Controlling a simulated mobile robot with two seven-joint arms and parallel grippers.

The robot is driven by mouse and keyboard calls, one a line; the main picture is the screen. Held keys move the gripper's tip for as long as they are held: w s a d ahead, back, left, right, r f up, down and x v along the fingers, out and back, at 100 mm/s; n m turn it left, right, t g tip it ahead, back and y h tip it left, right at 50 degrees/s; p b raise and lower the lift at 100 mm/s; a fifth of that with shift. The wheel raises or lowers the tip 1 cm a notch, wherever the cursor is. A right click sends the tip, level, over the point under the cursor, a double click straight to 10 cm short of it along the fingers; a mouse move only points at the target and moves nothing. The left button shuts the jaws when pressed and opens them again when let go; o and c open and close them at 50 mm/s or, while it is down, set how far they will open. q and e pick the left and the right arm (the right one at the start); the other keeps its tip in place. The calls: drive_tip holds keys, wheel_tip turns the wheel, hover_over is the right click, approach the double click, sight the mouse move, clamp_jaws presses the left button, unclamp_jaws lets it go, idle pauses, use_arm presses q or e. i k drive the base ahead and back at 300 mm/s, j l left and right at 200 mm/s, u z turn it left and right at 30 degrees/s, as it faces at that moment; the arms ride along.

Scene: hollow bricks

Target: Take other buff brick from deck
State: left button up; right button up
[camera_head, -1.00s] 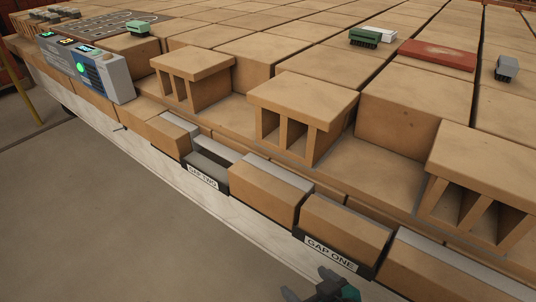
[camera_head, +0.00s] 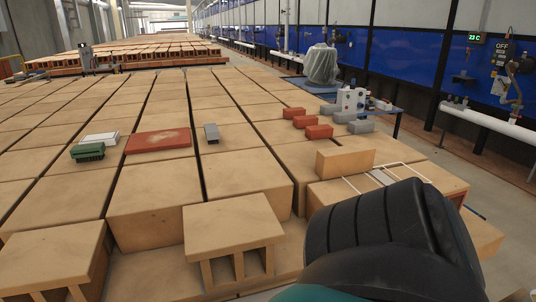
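A single buff brick (camera_head: 345,160) lies on the deck (camera_head: 412,180) at the right, beside white marking lines and a small pale plate. Its long side faces me and it looks free of any gripper. A large black and teal link of my own arm fills the lower right and hides part of the deck's near side. Neither gripper shows in the head view.
Several red bricks (camera_head: 319,131) and grey blocks (camera_head: 361,126) lie behind the buff brick. A hollow block (camera_head: 233,233) stands in front.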

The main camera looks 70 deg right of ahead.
sight(334, 162)
drive_tip(key=z, duration=2.65)
drive_tip(key=l+u, duration=0.1)
drive_tip(key=u, duration=0.25)
drive_tip(key=l+u, duration=0.1)
drive_tip(key=u, duration=0.3)
drive_tip(key=l+u, duration=0.1)
drive_tip(key=u, duration=0.25)
drive_tip(key=k+l+u, duration=0.1)
drive_tip(key=l+u, duration=0.25)
drive_tip(key=k+l+u, duration=0.1)
drive_tip(key=l+u, duration=0.25)
drive_tip(key=l, duration=0.15)
